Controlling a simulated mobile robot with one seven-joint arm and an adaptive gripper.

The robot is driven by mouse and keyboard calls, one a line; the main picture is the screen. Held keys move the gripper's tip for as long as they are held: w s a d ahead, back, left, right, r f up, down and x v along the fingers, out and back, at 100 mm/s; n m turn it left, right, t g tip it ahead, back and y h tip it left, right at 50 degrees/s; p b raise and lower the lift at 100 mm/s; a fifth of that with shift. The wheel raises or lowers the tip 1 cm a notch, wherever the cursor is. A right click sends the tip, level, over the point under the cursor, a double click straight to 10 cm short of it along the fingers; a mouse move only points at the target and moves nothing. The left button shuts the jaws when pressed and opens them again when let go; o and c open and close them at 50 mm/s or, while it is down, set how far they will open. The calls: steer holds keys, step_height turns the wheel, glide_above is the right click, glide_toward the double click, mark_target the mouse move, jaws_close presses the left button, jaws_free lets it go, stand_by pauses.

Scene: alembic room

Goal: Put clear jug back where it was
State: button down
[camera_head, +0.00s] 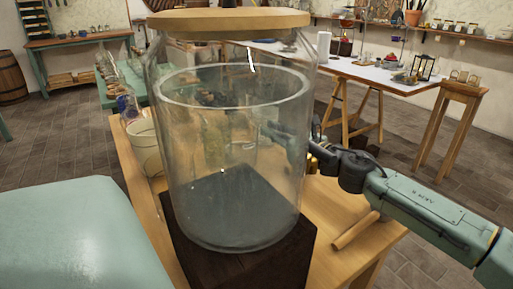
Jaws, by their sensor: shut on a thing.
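My gripper (272,133) reaches in from the right and shows through the wall of a large glass jar. It is shut on a faint clear vessel, which I take to be the clear jug (238,135), seen only through the jar. The jug's outline, tilt and base are hard to make out, and I cannot tell whether it touches the table. The large glass jar (235,215) with a wooden lid (228,19) stands upright in front, on a dark block (285,262).
The wooden table (345,205) holds a pale, see-through bucket (146,150) left of the jar and small glassware behind it. A wooden rod (356,230) lies at the right edge. A long table (375,70) and a stool (455,90) stand behind at the right.

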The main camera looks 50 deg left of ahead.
steer(key=shift+f+p, duration=0.5)
steer(key=shift+f, duration=2.9)
steer(key=shift+f, duration=0.15)
steer(key=c, duration=1.6)
jaws_free()
steer(key=shift+c, duration=0.2)
steer(key=shift+d, duration=0.3)
steer(key=d+b, duration=0.1)
steer(key=d, duration=0.2)
steer(key=d+b, duration=0.1)
steer(key=d, duration=0.3)
steer(key=w+d+b, duration=0.1)
steer(key=d, duration=0.3)
steer(key=shift+w+d+b, duration=0.1)
steer(key=shift+d+b, duration=0.1)
steer(key=shift+b, duration=0.2)
